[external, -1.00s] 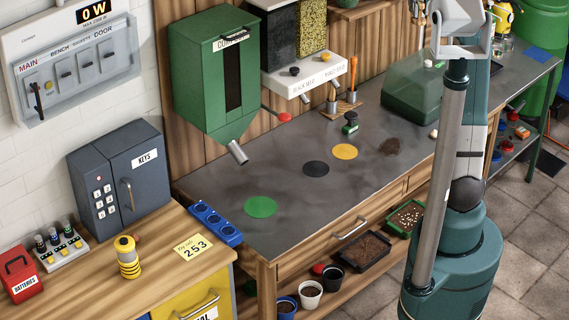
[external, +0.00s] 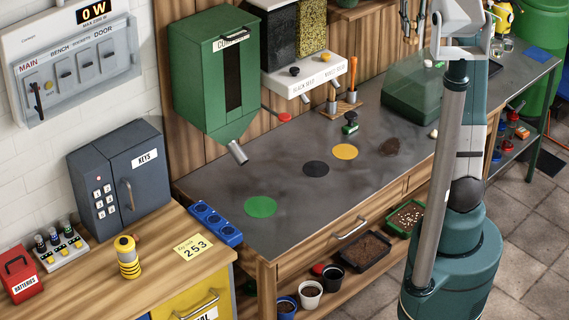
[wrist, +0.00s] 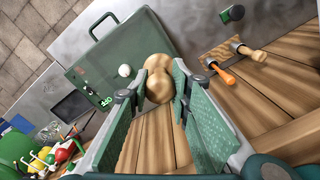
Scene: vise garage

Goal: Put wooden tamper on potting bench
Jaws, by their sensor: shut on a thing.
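The wooden tamper (wrist: 146,35) is a turned, pale wooden piece with rounded ends. In the wrist view, my gripper (wrist: 168,80) is shut on it, with the tamper between the green fingertips. In the external view, my gripper (external: 410,24) is at the top, raised above the far part of the bench near the wooden back wall; the tamper is too small to make out there. The potting bench (external: 290,205) has a dark grey top, a wooden frame and a drawer. The tamper is held clear of its top.
A green case (external: 412,100) stands on the bench's far part. A wooden rack (external: 340,108) holds handled tools. A black-and-green stamp (external: 350,123) stands near a yellow disc (external: 345,151), a black disc (external: 316,169) and soil. A green disc (external: 261,207) lies nearer. The front bench top is mostly clear.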

